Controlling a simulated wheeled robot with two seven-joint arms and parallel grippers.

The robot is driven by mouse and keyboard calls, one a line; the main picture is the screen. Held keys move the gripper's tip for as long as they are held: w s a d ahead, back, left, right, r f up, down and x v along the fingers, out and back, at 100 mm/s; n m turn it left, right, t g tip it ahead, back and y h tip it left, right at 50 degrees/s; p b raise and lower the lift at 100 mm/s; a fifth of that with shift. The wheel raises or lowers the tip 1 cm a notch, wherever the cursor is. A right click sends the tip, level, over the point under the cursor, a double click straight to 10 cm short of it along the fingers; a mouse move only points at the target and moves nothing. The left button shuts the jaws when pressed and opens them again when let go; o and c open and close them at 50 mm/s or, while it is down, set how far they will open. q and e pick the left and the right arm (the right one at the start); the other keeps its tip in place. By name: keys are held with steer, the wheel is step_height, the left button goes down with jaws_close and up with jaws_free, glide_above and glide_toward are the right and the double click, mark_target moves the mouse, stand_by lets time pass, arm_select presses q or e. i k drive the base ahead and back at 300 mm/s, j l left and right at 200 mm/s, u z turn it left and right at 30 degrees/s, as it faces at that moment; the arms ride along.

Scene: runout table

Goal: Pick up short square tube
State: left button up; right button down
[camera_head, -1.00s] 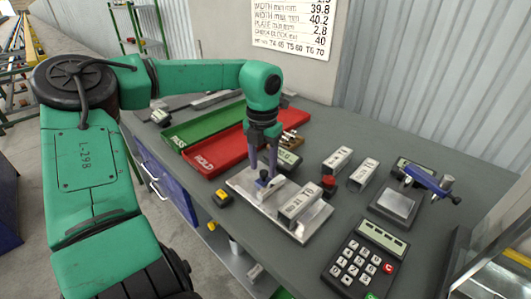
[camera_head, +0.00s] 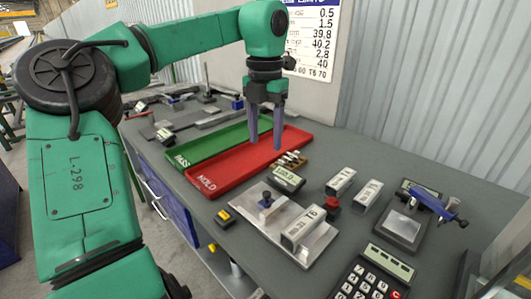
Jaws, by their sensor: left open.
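Several short square metal tubes are in view. One tube (camera_head: 303,229) lies on the bright metal plate (camera_head: 272,226), and two more, a left tube (camera_head: 341,182) and a right tube (camera_head: 368,194), lie on the grey table behind it. I cannot tell which one the task means. My left gripper (camera_head: 265,144) points down with its two fingers apart and nothing between them. It appears in front of the red HOLD tray (camera_head: 215,180), up and left of the tubes. My right gripper is not in view.
A green PASS tray (camera_head: 185,155) lies beside the red one. A display gauge (camera_head: 286,180), a red knob (camera_head: 332,204), a scale with a blue caliper (camera_head: 437,206) and a keypad (camera_head: 370,284) surround the plate.

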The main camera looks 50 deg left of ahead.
mark_target(290, 237)
steer(key=k, duration=1)
